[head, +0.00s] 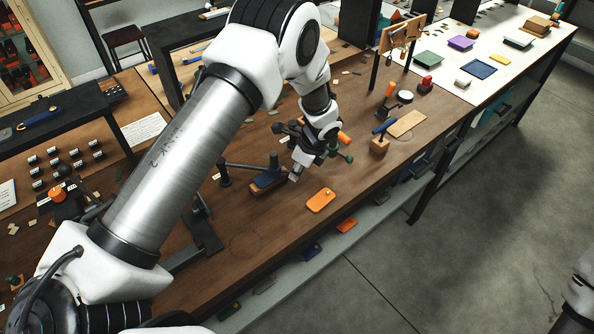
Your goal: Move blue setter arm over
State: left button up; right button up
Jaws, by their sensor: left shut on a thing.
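A blue bar, which looks like the blue setter arm (267,181), lies at a wooden block on the brown workbench, left of my left gripper. My left gripper (296,171) points down, its fingertips at the right end of this bar. It appears shut on that end, but the fingertips are small and the contact is partly hidden. A dark bar with green knobs (345,157) shows right behind the gripper. My right gripper is out of view.
A wooden block with a blue handle (384,128) stands farther right. A dark metal bracket (203,230) is at the left. Bare bench (245,265) shows toward the front edge.

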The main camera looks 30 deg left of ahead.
pick_arm(q)
jog(key=shift+w+a, duration=0.25)
jog(key=shift+w, duration=0.35)
jog(key=shift+w+a, duration=0.25)
jog(key=shift+w, duration=0.3)
jog(key=shift+o, duration=0.2)
jog(key=shift+w+a+b, duration=0.2)
jog(key=shift+w+a, duration=0.1)
jog(key=shift+w, duration=0.35)
jog(key=shift+w+a+b, duration=0.15)
jog(key=shift+w+a, duration=0.15)
jog(key=shift+w, duration=0.3)
jog(key=shift+r, duration=0.15)
jog(key=shift+w, duration=0.1)
jog(key=o, duration=0.9)
jog(key=shift+a, duration=0.1)
jog(key=v, duration=1.1)
jog(key=shift+w+r, duration=0.1)
jog(key=shift+r, duration=0.15)
